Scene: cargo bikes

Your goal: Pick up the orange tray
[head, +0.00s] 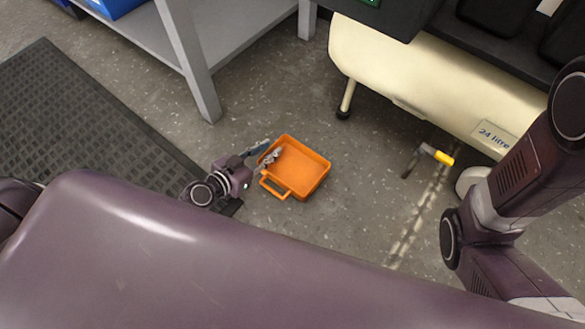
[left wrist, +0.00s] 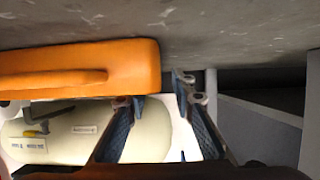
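The orange tray (head: 302,168) lies on the floor near the middle of the head view, open side up and empty, with a loop handle on its near-left side. My left gripper (head: 272,149) is at its left edge, fingers apart, one finger overlapping the tray's rim in the picture.
A grey shelf unit (head: 196,62) stands behind the tray. A cream 24 litre tank (head: 440,85) is at the back right. A yellow-ended tool (head: 438,155) lies on the floor right of the tray. A dark mat (head: 75,120) lies at left.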

